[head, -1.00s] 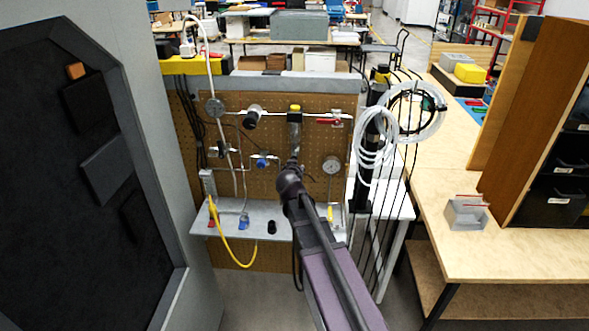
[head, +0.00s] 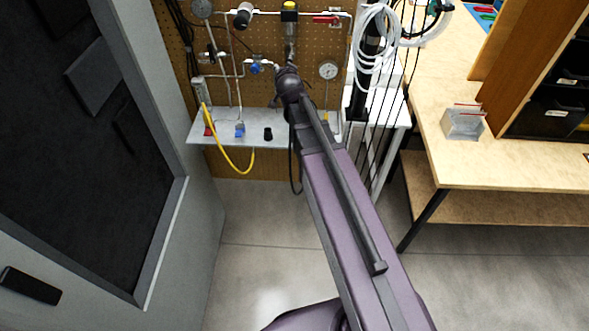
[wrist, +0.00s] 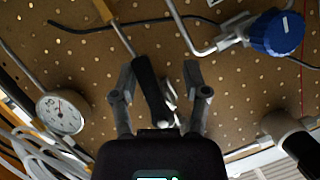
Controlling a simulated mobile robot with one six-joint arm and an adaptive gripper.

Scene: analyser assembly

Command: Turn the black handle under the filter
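The filter (head: 290,28), with a yellow and black top, is mounted on the brown pegboard in the head view, partly cut by the top edge. My gripper (wrist: 160,70) is open in the wrist view, its two grey fingers apart. The black handle (wrist: 148,82) lies between the fingers at a slant, nearer the left one. I cannot tell whether a finger touches it. In the head view, my own wrist and arm hide the handle and fingers.
A pressure gauge (head: 328,71) is right of my wrist, and a blue valve knob (wrist: 277,33) shows in the wrist view. A red-handled valve (head: 325,19) is above. A grey shelf (head: 300,128) lies below. White coiled tubing (head: 372,35) hangs at the right.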

